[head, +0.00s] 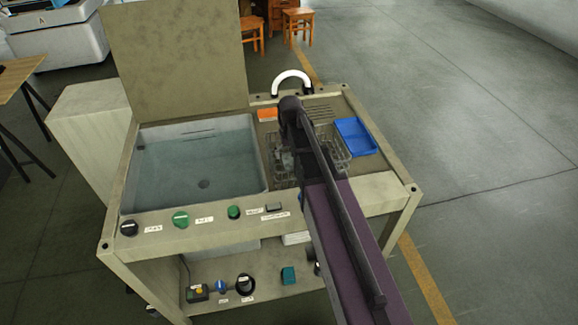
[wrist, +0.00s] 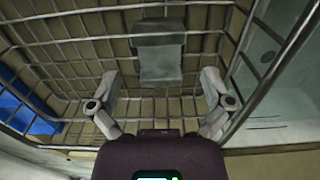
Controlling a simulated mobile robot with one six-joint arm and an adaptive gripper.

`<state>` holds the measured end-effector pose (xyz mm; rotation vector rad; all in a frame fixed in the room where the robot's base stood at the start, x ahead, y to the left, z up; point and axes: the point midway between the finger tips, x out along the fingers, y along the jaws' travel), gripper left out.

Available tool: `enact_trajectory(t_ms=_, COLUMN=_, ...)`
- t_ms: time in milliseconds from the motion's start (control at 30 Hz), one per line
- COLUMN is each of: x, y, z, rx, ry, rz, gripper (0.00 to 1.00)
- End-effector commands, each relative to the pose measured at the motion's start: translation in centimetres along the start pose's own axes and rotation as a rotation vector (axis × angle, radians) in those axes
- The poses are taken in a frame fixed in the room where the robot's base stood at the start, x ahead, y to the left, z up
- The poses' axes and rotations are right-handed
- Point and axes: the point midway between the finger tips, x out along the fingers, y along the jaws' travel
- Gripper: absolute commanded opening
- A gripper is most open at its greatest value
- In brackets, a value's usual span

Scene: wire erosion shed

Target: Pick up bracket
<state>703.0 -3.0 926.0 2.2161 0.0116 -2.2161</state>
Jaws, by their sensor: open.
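A grey bracket (wrist: 159,62) with a bent, two-faced shape lies inside a wire basket (wrist: 60,52) in the wrist view. My gripper (wrist: 161,82) is open and empty, its two fingers spread to the left and right of the bracket's near end. I cannot tell how far above the bracket the fingertips are. In the head view the wire basket (head: 338,152) stands on the right part of the wash station, and my arm hides much of it. The bracket cannot be made out there.
A water-filled basin (head: 195,165) with a raised lid (head: 178,60) lies left of the basket. A blue tray (head: 355,137) stands to its right, and an orange item (head: 267,115) behind it. A white curved spout (head: 292,80) rises at the back. The basket's wire walls surround the bracket.

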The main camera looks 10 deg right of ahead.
Motion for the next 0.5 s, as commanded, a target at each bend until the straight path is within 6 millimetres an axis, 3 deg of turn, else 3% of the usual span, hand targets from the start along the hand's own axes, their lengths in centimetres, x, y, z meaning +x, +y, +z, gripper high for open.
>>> enact_trajectory(t_ms=200, x=2.1, y=0.1, z=0.1, rx=0.0, ry=0.0, rz=0.0, gripper=1.0)
enact_trajectory(t_ms=500, x=3.1, y=0.0, z=0.1, rx=-0.001, ry=0.0, rz=0.0, gripper=1.0)
